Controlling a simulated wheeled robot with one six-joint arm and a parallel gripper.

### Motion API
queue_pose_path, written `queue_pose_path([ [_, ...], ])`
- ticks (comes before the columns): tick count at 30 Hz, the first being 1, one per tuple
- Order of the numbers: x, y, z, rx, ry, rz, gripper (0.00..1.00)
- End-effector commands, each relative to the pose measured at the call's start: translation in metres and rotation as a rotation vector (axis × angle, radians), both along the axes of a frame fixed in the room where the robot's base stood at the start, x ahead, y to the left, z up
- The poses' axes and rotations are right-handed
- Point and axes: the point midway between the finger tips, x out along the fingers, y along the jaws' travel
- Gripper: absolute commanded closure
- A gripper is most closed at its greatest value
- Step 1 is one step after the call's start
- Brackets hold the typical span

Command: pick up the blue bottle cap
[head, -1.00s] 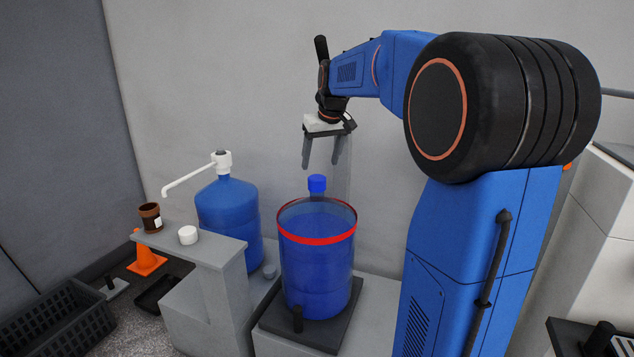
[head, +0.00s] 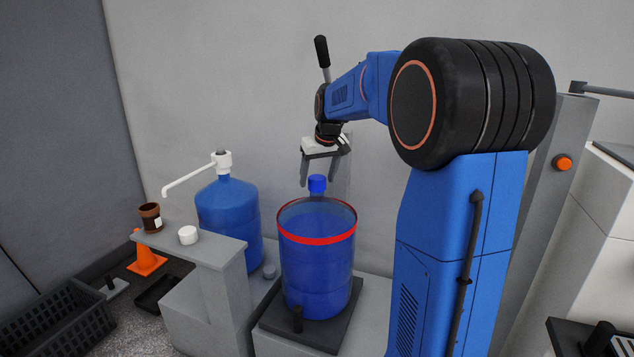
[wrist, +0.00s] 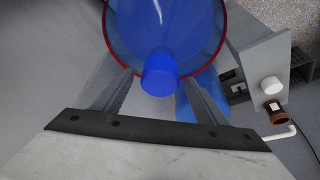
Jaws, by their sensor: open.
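The blue bottle cap (head: 317,183) sits on top of the neck of a large blue bottle (head: 316,275) that stands inside a clear cylinder with a red band. In the wrist view the cap (wrist: 160,76) lies between the two fingers, near the middle. My gripper (head: 318,184) is open and empty, pointing down, with its fingers around or just above the cap's height in the head view. I cannot tell whether either finger touches the cap.
The clear cylinder's red rim (head: 317,237) surrounds the bottle. To the left stand another blue bottle (head: 228,210) with a white pump and a grey stand (head: 200,248) holding a white cap and a brown jar. A grey wall is behind.

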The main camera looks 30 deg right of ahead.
Motion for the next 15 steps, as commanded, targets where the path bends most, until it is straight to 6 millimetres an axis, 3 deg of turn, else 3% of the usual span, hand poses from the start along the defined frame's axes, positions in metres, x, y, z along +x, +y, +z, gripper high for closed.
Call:
queue_pose_path([
  [1,0.0,0.0,0.0001,0.0,0.0,0.0,0.38],
  [6,0.0,0.0,0.0003,0.0,0.0,0.0,0.76],
  [15,0.0,0.0001,0.0006,0.0,0.0,0.0,0.77],
])
